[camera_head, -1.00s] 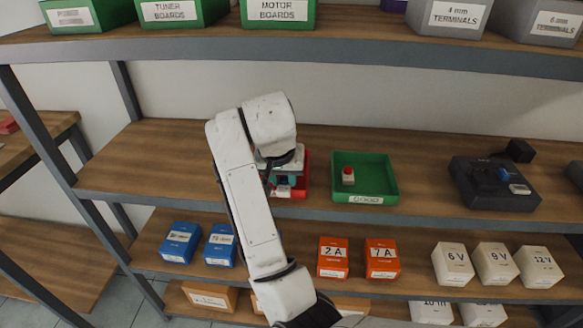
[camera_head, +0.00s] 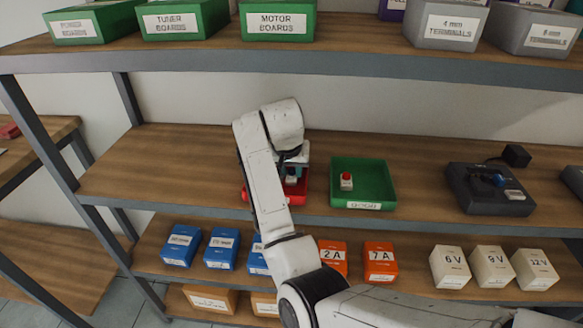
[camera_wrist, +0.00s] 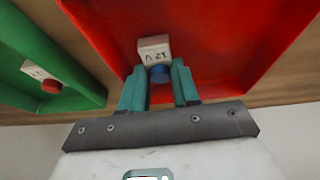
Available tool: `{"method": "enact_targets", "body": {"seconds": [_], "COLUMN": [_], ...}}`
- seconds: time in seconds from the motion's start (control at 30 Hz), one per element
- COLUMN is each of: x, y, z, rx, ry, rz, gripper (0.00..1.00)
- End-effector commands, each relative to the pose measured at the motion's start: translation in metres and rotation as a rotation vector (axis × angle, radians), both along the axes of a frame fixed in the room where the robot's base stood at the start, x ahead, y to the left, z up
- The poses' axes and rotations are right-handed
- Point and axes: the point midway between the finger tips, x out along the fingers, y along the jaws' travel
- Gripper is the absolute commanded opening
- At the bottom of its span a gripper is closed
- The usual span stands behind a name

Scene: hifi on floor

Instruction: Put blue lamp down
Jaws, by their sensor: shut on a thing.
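The blue lamp, a small pale block with a blue cap (camera_wrist: 160,74), is between the teal fingers of my gripper (camera_wrist: 157,86) in the wrist view. My gripper is shut on it. The lamp is over or in the red tray (camera_wrist: 225,65); I cannot tell whether its base touches the tray floor. In the head view the red tray (camera_head: 301,198) stands on the middle shelf, partly hidden by my arm, with my gripper (camera_head: 292,166) over it.
A green tray (camera_head: 378,175) with a red-capped lamp (camera_head: 346,181) stands right of the red tray. A dark device (camera_head: 488,190) is further right. The upper shelf (camera_head: 350,58) hangs above. Blue, orange and white boxes stand on the shelf below.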

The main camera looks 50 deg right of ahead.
Motion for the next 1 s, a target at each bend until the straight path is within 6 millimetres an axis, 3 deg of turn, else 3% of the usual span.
{"method": "enact_targets", "body": {"seconds": [0.23, 0.27, 0.5, 0.77, 1.0], "x": [0.0, 0.0, 0.0, 0.0, -0.004], "y": [0.0, 0.0, 0.0, 0.0, 0.008], "z": [-0.003, -0.003, -0.002, -0.001, 0.025], "rx": [0.0, 0.0, 0.0, -0.001, -0.001], "ry": [0.0, 0.0, 0.0, -0.001, -0.006], "rz": [0.0, -0.001, -0.001, -0.001, -0.001], "gripper": [0.0, 0.33, 0.56, 0.56, 0.56]}}
